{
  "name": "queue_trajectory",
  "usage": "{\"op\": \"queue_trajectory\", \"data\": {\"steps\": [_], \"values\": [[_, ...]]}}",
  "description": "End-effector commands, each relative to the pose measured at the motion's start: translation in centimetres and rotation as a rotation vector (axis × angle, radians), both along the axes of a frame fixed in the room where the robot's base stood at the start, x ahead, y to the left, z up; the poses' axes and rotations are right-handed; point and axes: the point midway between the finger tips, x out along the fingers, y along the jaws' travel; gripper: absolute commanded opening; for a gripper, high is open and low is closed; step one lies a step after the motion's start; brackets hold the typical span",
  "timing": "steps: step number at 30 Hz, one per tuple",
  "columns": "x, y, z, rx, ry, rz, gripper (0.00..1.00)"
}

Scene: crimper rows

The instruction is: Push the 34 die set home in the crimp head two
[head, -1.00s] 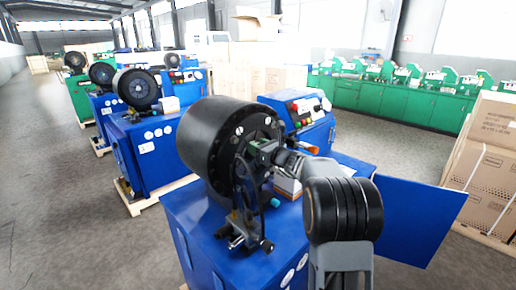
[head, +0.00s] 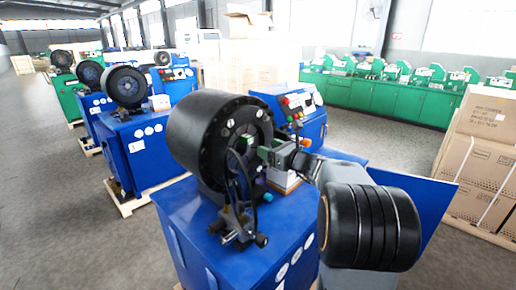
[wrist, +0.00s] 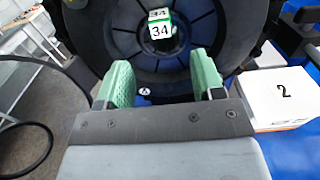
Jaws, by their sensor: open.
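The 34 die set (wrist: 160,32) is a small green and white block marked 34 in the wrist view. It sits at the centre opening of the black crimp head (wrist: 225,25), with its marked face showing; how deep it sits I cannot tell.
A white box marked 2 (wrist: 283,98) stands on the blue machine right of my gripper. A dark hose (wrist: 45,80) curves at left, and a black bracket (head: 238,215) stands before the head. A blue panel (head: 415,205) juts out at right.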

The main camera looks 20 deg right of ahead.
Motion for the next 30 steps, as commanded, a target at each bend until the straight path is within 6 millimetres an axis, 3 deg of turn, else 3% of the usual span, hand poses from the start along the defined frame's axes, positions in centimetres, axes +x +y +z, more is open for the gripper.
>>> {"op": "queue_trajectory", "data": {"steps": [3,10,30], "values": [[-1.8,-0.9,-0.1,0.0,-0.001,-0.003,0.61],[-3.6,-1.7,0.0,0.001,-0.002,0.0,0.61],[-4.0,-1.8,0.1,0.001,-0.002,0.001,0.61]]}}
